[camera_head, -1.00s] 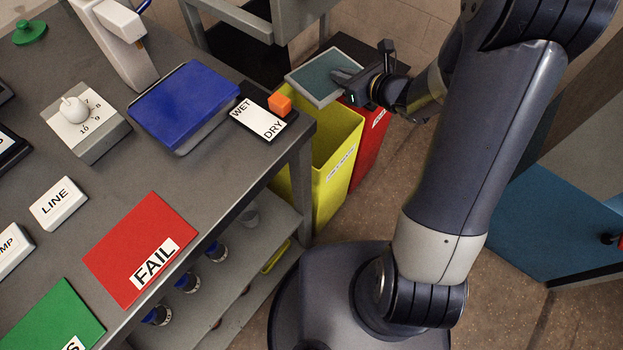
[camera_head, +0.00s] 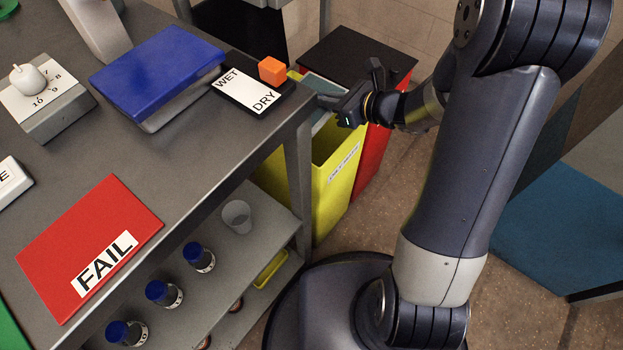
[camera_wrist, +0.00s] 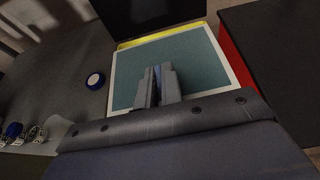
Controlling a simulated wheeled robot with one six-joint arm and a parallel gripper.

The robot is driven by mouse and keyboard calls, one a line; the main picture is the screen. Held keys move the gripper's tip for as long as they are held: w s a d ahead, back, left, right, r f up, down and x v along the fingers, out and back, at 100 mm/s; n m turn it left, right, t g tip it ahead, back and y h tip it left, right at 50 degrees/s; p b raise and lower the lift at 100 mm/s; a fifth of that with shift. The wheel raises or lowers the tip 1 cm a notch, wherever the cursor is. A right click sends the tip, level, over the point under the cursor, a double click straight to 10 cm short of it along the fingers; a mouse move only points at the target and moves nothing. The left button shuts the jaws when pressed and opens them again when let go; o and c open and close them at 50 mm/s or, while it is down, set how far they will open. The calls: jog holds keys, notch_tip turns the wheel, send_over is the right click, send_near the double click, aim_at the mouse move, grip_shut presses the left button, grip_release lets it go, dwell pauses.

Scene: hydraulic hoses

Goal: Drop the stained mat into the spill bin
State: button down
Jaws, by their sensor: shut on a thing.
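The mat (camera_head: 322,86) is a flat teal square with a pale border. It also shows in the wrist view (camera_wrist: 195,62), where it fills the space beyond the fingers. My gripper (camera_head: 345,106) is shut on the mat and holds it over the mouth of the yellow bin (camera_head: 336,185). The fingers also show in the wrist view (camera_wrist: 158,84), pressed on the mat's near part. The yellow bin has a white label, too small to read surely. Its yellow rim (camera_wrist: 160,38) shows past the mat's far edge. I cannot make out a stain.
A red bin (camera_head: 372,155) with a dark top stands right behind the yellow one. The grey bench (camera_head: 190,165) is close on the left. Near its corner lie a WET/DRY board (camera_head: 243,93) and an orange cube (camera_head: 272,71). Bottles stand on the shelf below.

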aim_at(328, 110)
notch_tip(328, 110, down, 3)
jog(key=shift+f+b, duration=0.2)
jog(key=shift+b, duration=0.8)
jog(key=c, duration=1.5)
grip_release()
jog(key=p+v, duration=0.3)
jog(key=v, duration=0.8)
jog(key=shift+f, duration=0.1)
